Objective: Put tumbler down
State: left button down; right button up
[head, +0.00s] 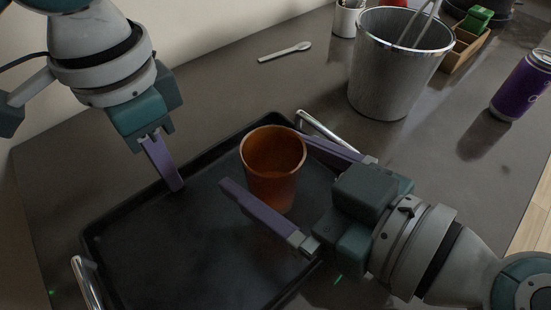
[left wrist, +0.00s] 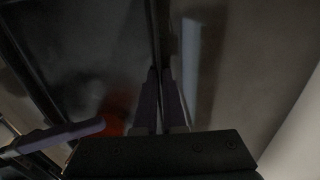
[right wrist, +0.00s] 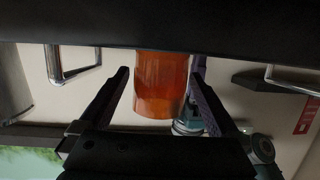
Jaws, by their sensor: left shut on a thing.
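The orange-brown translucent tumbler (head: 272,170) stands upright on the black tray (head: 150,250) in the head view. My right gripper (head: 264,162) has its purple fingers spread on either side of the tumbler. In the right wrist view, which is upside down, the tumbler (right wrist: 161,85) meets the dark tray surface (right wrist: 160,22) between the open fingers, with a gap at the left finger. My left gripper (head: 178,187) points down at the tray's far left rim. The left wrist view shows its fingers (left wrist: 160,75) closed together on the dark rim.
The tray has metal handles at its far right (head: 328,130) and near left (head: 85,282). Behind stand a metal bucket (head: 395,75) and a white cup (head: 347,20). A white spoon (head: 285,52) lies on the counter. A purple can (head: 522,88) stands at right.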

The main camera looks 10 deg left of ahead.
jog(key=shift+r, duration=0.1)
dwell(0.5)
jog(key=v, duration=1.2)
jog(key=s+a+g, duration=0.1)
jog(key=s+a+g+h, duration=0.1)
jog(key=s+g, duration=0.1)
jog(key=s+a+f+n+g, duration=0.1)
jog(key=shift+s+a, duration=0.2)
jog(key=shift+s, duration=0.05)
jog(key=d+f+m+h, duration=0.1)
jog(key=d+h, duration=0.1)
jog(key=d+f+m+h, duration=0.1)
jog(key=d+m+h, duration=0.1)
jog(key=d, duration=0.1)
jog(key=d+f+m+h, duration=0.1)
jog(key=d+m+h, duration=0.1)
jog(key=d, duration=0.1)
jog(key=shift+f+g+h, duration=0.2)
jog(key=shift+g+h, duration=0.1)
pick_arm(q)
jog(key=c, duration=0.9)
grip_release()
pick_arm(e)
jog(key=s+d+m+h, duration=0.1)
jog(key=d+m+h, duration=0.3)
jog(key=d, duration=0.3)
jog(key=shift+s+f+m+g, duration=0.2)
jog(key=shift+s+m+g, duration=0.1)
jog(key=shift+g, duration=0.1)
